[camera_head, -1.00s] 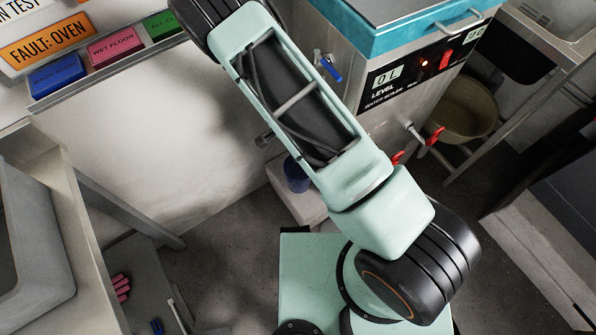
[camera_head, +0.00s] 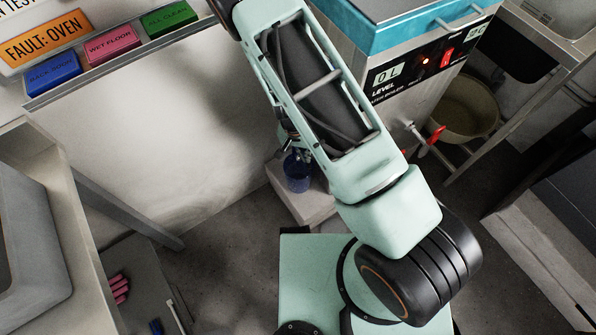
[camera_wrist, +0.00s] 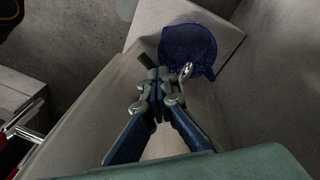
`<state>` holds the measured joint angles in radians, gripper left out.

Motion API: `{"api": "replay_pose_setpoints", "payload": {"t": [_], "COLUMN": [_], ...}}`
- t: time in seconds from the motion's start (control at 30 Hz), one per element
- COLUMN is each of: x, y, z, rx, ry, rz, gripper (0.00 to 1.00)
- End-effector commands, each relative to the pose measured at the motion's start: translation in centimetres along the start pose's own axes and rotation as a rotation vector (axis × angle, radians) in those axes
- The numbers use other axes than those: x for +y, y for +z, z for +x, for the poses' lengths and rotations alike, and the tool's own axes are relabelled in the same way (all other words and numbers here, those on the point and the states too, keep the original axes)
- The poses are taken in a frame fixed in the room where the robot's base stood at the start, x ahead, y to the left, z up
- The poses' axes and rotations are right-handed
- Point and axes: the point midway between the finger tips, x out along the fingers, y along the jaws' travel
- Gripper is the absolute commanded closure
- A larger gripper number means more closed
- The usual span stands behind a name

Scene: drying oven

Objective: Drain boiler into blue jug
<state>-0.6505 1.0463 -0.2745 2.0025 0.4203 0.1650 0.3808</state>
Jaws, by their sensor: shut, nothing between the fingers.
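The boiler (camera_head: 415,110) is a steel box with a teal top at the upper right in the head view. Its display (camera_head: 388,79) reads "0 L", beside a lit red light and a red switch. A tap with a red handle (camera_head: 436,134) is on its side. The blue jug (camera_head: 298,180) stands on a pale block behind my arm, and shows at the top of the wrist view (camera_wrist: 188,45). My gripper (camera_wrist: 158,84) is shut and empty, overlapping the jug's near edge in the wrist view; whether it touches is unclear. My arm hides part of the boiler.
The pale block (camera_head: 306,210) sits against the wall on the grey floor. A beige bucket (camera_head: 467,110) stands right of the boiler. A shelf at the upper left holds coloured sign blocks (camera_head: 112,44). Floor left of the block is clear.

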Motion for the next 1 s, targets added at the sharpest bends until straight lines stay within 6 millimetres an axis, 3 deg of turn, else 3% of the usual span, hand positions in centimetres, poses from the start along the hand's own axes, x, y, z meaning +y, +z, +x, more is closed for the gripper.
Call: {"api": "replay_pose_setpoints", "payload": {"t": [0.23, 0.87, 1.0], "x": [0.11, 0.48, 0.49], "y": [-0.50, -0.80, -0.78], "z": [0.63, 0.62, 0.63], "rx": [0.045, 0.069, 0.069], "ry": [-0.037, -0.053, -0.052], "rz": [-0.260, -0.413, -0.412], "gripper": [1.00, 1.00, 0.87]}}
